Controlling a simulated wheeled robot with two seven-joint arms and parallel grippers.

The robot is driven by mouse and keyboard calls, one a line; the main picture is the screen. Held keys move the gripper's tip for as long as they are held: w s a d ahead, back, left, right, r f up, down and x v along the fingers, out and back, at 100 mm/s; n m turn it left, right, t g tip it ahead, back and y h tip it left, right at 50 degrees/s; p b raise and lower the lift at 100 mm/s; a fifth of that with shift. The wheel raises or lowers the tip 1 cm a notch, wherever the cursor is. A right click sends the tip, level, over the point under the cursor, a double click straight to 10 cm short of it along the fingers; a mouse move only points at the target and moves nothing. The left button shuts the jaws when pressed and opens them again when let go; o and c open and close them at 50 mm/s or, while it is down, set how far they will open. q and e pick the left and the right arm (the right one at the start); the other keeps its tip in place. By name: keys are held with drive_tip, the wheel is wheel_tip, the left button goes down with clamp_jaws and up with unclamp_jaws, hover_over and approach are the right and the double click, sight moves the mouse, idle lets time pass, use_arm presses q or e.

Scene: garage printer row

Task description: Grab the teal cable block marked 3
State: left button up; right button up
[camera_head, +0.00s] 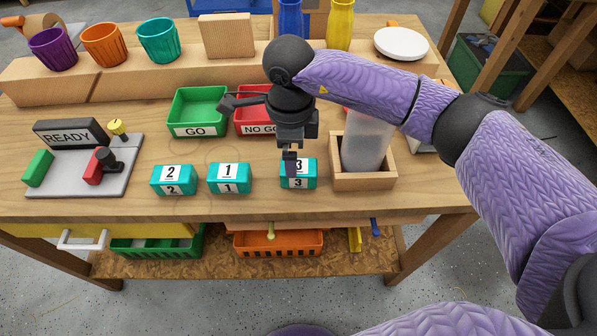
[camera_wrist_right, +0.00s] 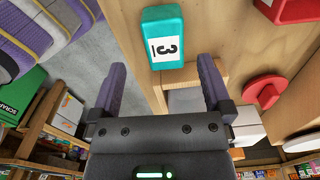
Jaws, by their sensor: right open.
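The teal cable block marked 3 (camera_head: 298,182) sits on the table near its front edge, partly covered by my right gripper in the head view. My right gripper (camera_head: 290,162) is open and points down above it. In the right wrist view the block (camera_wrist_right: 162,30) appears beyond the open fingertips (camera_wrist_right: 161,62), roughly centred between them and not gripped. Its white label with the 3 faces the camera. The exact gap between fingers and block is hard to tell. My left gripper is not in view.
Teal blocks marked 1 (camera_head: 230,187) and 2 (camera_head: 173,188) stand to the left. A wooden holder (camera_head: 363,181) with a clear container (camera_head: 365,140) is close on the right. Green GO (camera_head: 197,131) and red NO GO trays (camera_head: 250,128) lie behind.

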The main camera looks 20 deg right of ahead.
sight(299, 173)
drive_tip(key=f, duration=0.2)
drive_tip(key=f+b, duration=0.1)
drive_tip(key=f, duration=0.1)
drive_tip(key=f+b, duration=0.1)
drive_tip(key=f, duration=0.1)
drive_tip(key=shift+w+f, duration=0.1)
drive_tip(key=shift+w, duration=0.15)
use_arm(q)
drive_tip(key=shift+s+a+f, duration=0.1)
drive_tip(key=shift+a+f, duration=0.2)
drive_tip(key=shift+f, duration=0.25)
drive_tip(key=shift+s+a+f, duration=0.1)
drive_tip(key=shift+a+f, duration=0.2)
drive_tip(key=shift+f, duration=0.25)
use_arm(e)
drive_tip(key=c, duration=1.3)
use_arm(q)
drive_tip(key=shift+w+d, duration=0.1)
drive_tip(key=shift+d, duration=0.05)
use_arm(e)
drive_tip(key=shift+r, duration=0.2)
